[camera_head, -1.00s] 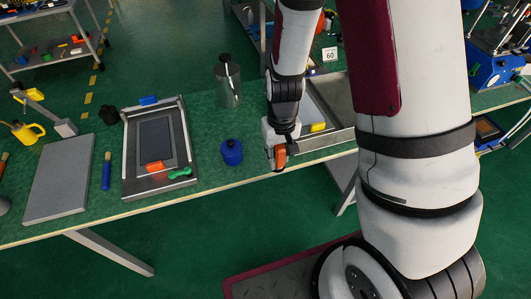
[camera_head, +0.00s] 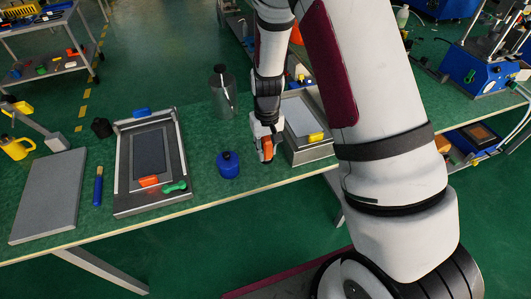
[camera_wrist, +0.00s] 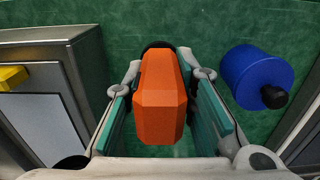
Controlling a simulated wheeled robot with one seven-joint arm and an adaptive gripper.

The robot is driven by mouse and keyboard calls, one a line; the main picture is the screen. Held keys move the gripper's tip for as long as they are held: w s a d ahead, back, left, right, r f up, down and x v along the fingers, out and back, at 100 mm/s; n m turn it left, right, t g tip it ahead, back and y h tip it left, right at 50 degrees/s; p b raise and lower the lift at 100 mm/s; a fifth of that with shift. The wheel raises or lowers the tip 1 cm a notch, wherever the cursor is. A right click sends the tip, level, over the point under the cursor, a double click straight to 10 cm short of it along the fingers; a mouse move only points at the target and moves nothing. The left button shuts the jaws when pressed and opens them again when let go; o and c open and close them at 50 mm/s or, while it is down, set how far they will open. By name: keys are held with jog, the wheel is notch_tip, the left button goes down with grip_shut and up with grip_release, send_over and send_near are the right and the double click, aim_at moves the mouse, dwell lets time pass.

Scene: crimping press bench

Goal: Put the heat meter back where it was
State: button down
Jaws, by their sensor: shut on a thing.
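The heat meter is an orange block-like thing (camera_wrist: 160,95) with a dark end. In the wrist view it sits between the two fingers of my gripper (camera_wrist: 163,112). In the head view my gripper (camera_head: 266,150) is shut on it and points down over the green bench, with the orange body (camera_head: 267,149) showing at its tip. It is between the blue bottle and the grey box. Whether it touches the bench cannot be told.
A blue bottle (camera_head: 228,165) stands left of my gripper; it also shows in the wrist view (camera_wrist: 256,78). A grey box (camera_head: 312,152) with a yellow piece (camera_head: 316,137) is close on the right.

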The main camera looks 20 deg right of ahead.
aim_at(266, 153)
jog(key=shift+w+f, duration=0.1)
jog(key=shift+w, duration=0.5)
jog(key=shift+f, duration=1.7)
jog(key=shift+f, duration=0.15)
jog(key=c, duration=1.3)
grip_release()
